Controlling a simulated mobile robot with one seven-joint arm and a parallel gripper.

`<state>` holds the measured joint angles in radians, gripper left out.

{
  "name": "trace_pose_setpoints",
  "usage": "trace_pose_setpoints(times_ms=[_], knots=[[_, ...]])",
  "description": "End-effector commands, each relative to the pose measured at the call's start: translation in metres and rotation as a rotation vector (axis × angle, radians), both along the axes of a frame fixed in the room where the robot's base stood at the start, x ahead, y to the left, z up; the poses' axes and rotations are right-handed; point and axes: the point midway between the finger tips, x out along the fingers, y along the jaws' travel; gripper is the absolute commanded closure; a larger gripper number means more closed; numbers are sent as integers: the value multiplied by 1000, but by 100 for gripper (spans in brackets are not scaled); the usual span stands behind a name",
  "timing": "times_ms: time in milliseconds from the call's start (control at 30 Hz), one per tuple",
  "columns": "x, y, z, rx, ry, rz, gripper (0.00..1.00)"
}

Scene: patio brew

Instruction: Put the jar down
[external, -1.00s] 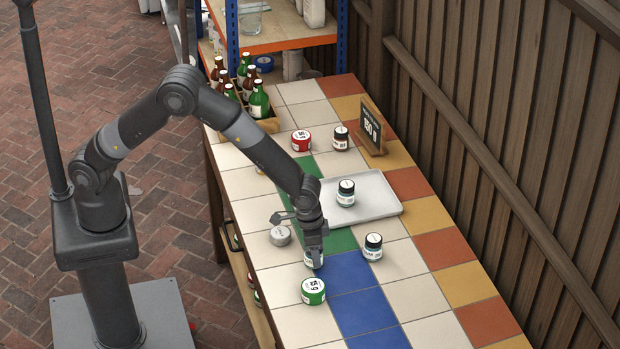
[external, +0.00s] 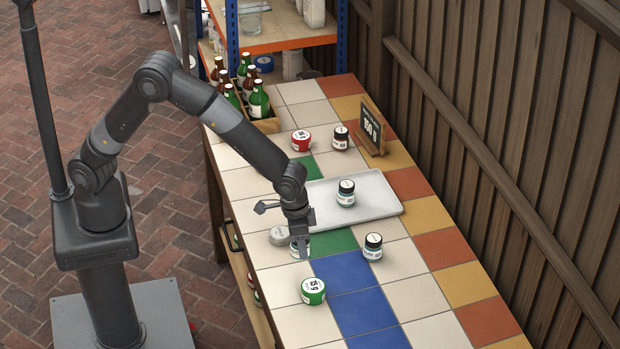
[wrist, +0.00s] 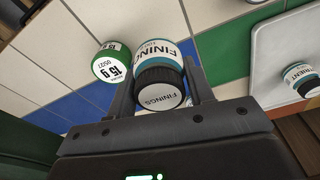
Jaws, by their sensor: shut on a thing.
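My gripper (external: 300,236) is shut on a jar (external: 298,250) over the white tiles, just left of the green and blue tile strips. In the wrist view the jar (wrist: 160,80) shows a black lid, a teal-and-white label reading FININGS, and a finger on each side. The fingers hide much of it in the external view. I cannot tell whether its base touches the tabletop.
A green tin (external: 313,291) stands nearer the front, a dark-lidded jar (external: 373,247) to the right. A white tray (external: 384,204) holds another jar (external: 346,194). White tiles at front left are clear.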

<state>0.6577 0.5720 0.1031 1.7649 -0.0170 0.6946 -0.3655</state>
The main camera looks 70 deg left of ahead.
Motion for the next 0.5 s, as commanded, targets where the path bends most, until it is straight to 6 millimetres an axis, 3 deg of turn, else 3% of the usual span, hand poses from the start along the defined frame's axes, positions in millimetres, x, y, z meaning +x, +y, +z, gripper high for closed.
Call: trace_pose_setpoints(times_ms=[200, 500], knots=[[-35, -24, 26, -2, -2, -3, 78], [-51, -33, 37, 0, 0, 0, 78]])
